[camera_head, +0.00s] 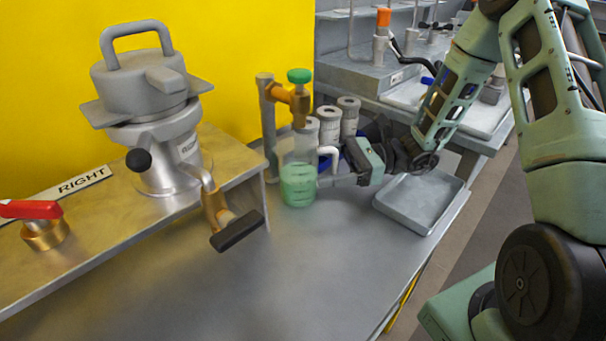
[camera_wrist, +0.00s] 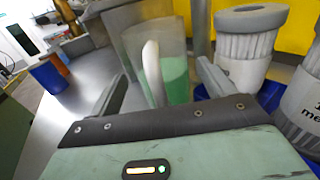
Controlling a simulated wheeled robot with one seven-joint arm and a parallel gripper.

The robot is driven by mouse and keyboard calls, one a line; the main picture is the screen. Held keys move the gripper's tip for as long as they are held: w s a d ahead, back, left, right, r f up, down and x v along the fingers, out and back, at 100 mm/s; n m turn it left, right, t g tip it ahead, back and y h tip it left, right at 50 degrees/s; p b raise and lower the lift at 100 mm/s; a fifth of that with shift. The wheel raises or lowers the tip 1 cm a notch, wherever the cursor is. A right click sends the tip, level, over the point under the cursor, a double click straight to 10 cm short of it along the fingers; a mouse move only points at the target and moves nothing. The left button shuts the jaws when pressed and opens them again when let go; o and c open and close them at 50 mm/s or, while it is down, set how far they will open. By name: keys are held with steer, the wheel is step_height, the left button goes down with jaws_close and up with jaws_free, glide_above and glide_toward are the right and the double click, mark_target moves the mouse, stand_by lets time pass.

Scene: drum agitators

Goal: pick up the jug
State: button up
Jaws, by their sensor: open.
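The jug (camera_head: 298,186) is clear, with green liquid in its lower part and a white handle (camera_head: 329,153) on its right side. It stands upright on the grey bench below a brass tap with a green knob. My gripper (camera_head: 326,180) is at the jug's handle side, reaching in from the right. In the wrist view my gripper (camera_wrist: 160,75) is open, with the white handle (camera_wrist: 152,75) between its two fingers and the jug (camera_wrist: 177,77) just beyond. I cannot tell whether either finger touches the handle.
The brass tap (camera_head: 290,95) rises over the jug. White ribbed containers (camera_head: 349,115) stand close behind, near blue bins. A grey tray (camera_head: 420,203) lies to the right. A metal vessel (camera_head: 165,130) and red-handled valve (camera_head: 40,222) sit left. The front bench is clear.

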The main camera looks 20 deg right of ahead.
mark_target(319, 151)
steer(key=shift+x, duration=1.2)
steer(key=c, duration=1.1)
steer(key=shift+r, duration=0.25)
steer(key=shift+r+p, duration=0.3)
steer(key=shift+r, duration=1.25)
steer(key=s+d+p, duration=0.2)
steer(key=s+d, duration=0.1)
steer(key=s, duration=0.5)
steer(key=s+d+p, duration=0.1)
steer(key=s+d, duration=0.3)
steer(key=s, duration=0.4)
steer(key=shift+s+p, duration=0.2)
steer(key=shift+p, duration=0.15)
